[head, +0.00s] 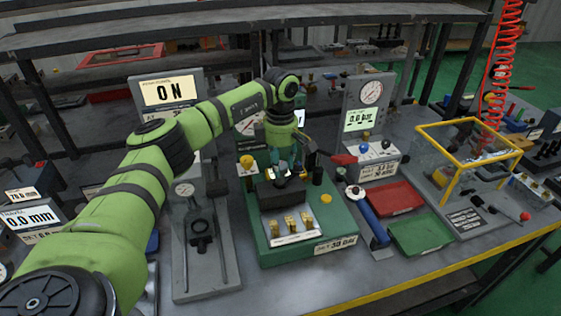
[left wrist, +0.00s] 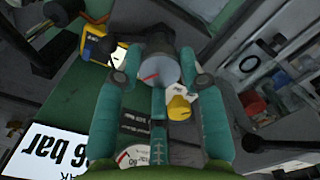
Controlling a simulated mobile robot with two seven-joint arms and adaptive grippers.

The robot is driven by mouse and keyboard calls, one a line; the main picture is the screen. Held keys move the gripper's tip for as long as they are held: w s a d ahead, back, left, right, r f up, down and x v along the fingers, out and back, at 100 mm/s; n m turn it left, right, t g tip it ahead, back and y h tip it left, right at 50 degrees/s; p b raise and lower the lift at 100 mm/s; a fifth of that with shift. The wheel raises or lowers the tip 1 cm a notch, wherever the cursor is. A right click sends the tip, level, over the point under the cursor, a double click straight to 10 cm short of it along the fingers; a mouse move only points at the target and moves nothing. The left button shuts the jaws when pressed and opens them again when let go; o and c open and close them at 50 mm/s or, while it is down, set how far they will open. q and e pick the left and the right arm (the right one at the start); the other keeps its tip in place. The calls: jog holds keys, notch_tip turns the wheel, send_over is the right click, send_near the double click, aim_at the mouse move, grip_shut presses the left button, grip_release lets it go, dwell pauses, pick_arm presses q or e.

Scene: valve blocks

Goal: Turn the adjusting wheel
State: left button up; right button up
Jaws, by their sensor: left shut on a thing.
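My left arm reaches in from the left, and its gripper (head: 287,166) points down at the dark valve block on the green fixture (head: 333,222). In the left wrist view the teal fingers of this gripper (left wrist: 160,64) close from both sides on a grey round wheel (left wrist: 161,72) with a red mark on its face. I take this to be the adjusting wheel; in the head view the fingers mostly hide it. A yellow knob (left wrist: 180,107) shows behind the fingers in the wrist view. My right gripper is not in view.
Brass fittings (head: 291,222) stand at the front of the green fixture. A gauge panel (head: 366,105) reading 0.6 bar stands behind to the right. Red (head: 396,199) and green (head: 420,234) trays lie right of the fixture. A yellow frame (head: 459,184) stands farther right.

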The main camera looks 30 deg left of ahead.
pick_arm(q)
jog(key=n, duration=0.5)
jog(key=shift+n, duration=2.4)
jog(key=o, duration=1.2)
jog(key=shift+c, duration=0.2)
jog(key=shift+r, duration=0.15)
notch_tip(320, 180, up, 12)
jog(key=shift+f, duration=0.2)
